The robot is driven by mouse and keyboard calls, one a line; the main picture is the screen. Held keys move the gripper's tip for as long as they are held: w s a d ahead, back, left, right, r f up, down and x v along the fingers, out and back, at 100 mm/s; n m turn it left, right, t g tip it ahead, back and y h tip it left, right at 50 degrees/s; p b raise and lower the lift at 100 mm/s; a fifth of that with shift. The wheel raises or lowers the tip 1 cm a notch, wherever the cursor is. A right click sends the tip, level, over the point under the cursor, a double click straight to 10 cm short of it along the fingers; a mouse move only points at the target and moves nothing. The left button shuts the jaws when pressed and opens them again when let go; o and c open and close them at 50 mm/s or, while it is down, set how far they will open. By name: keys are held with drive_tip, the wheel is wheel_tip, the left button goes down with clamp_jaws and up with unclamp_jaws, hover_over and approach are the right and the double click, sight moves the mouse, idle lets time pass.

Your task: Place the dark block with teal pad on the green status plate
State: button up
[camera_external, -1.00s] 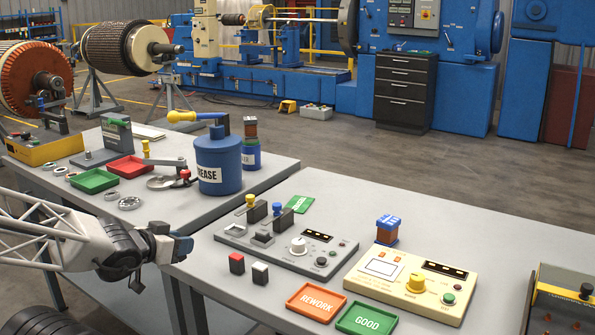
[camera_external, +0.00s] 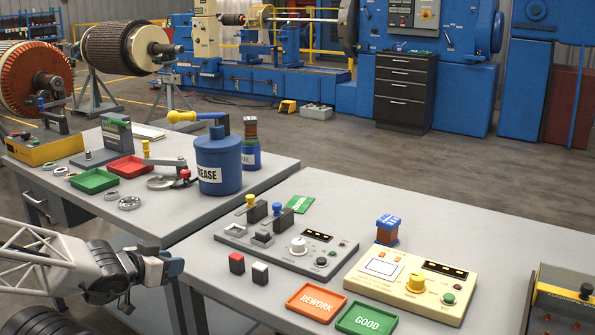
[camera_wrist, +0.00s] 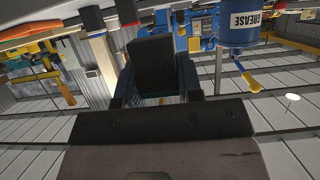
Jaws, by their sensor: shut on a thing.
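My gripper (camera_external: 176,267) hangs in front of the bench corner at the lower left of the external view. In the external view the block is small and partly hidden by the fingers, with a bluish end at the tip. A green plate marked GOOD (camera_external: 367,318) lies flat and empty at the near edge of the right bench, well to the right of my gripper.
An orange REWORK plate (camera_external: 316,301) lies just left of the green one. A grey control panel (camera_external: 286,247) and a cream control box (camera_external: 410,283) stand behind. A blue GREASE can (camera_external: 218,165) stands on the left bench.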

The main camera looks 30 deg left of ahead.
drive_tip(key=shift+w+a+f, duration=0.1)
drive_tip(key=shift+w+f, duration=0.05)
drive_tip(key=shift+w, duration=1.15)
hover_over(218, 261)
drive_tip(key=s, duration=0.1)
drive_tip(key=shift+s+f, duration=0.2)
drive_tip(key=shift+f, duration=0.35)
idle(0.4)
drive_tip(key=shift+w, duration=0.45)
drive_tip(key=shift+w+f, duration=0.2)
drive_tip(key=shift+w, duration=0.05)
drive_tip(key=shift+f, duration=1.4)
drive_tip(key=shift+f, duration=0.25)
drive_tip(key=o, duration=0.9)
